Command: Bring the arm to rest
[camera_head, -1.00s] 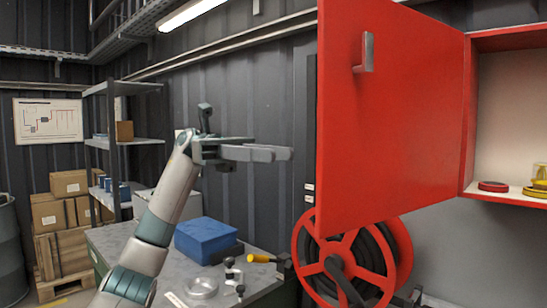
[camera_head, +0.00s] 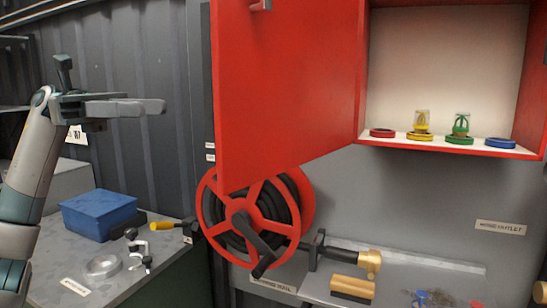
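My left arm comes in at the left edge, with its forearm upright. My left gripper (camera_head: 152,107) is raised in front of the dark corrugated wall and points right toward the cabinet door. Its two fingers overlap from this side, so the gap between them cannot be judged. Nothing is seen held in it, and it appears apart from the door. My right gripper is not in view.
The red cabinet door (camera_head: 285,85) stands open. Inside the cabinet (camera_head: 450,55) are coloured rings and sprinkler heads. Below are a hose reel (camera_head: 208,222) and a brass nozzle (camera_head: 369,262). A blue box (camera_head: 98,212) sits on the left bench (camera_head: 150,268).

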